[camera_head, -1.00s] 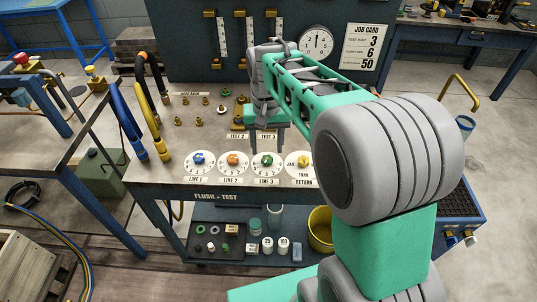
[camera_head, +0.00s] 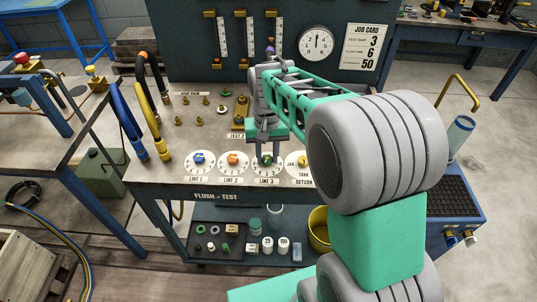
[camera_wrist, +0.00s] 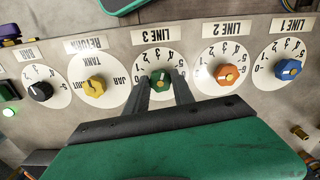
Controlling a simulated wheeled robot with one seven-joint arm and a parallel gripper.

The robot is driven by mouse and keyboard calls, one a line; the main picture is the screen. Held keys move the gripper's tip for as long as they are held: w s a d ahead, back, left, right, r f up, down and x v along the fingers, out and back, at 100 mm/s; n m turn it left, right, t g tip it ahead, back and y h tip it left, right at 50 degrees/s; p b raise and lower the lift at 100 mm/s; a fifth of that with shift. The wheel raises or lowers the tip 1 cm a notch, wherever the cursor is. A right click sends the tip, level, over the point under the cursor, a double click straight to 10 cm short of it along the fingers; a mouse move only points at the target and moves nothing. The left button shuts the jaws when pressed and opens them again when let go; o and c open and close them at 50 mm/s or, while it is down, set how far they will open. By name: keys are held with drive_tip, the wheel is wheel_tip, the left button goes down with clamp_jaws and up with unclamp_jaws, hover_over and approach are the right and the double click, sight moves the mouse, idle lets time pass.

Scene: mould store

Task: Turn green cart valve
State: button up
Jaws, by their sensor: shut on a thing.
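The green valve knob (camera_wrist: 161,80) sits at the centre of the white LINE 3 dial on the cart top. It also shows in the head view (camera_head: 266,160), partly covered. My gripper (camera_wrist: 165,85) is over this dial, with its two dark fingers shut on the green knob, one on each side. In the wrist view the knob's white mark lies near the 0 to 1 side of the scale, but I cannot read it exactly.
An orange knob (camera_wrist: 228,74) and a blue knob (camera_wrist: 288,69) lie to the right in the wrist view. A yellow knob (camera_wrist: 96,86) and a black knob (camera_wrist: 40,91) lie to the left. Hoses (camera_head: 155,125) and brass fittings stand behind the dials.

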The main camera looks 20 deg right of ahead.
sight(267, 159)
clamp_jaws()
drive_tip(key=shift+m, duration=0.8)
drive_tip(key=o, duration=0.8)
unclamp_jaws()
drive_tip(key=shift+o, duration=0.2)
wheel_tip(267, 159, up, 8)
drive_tip(key=shift+f, duration=0.1)
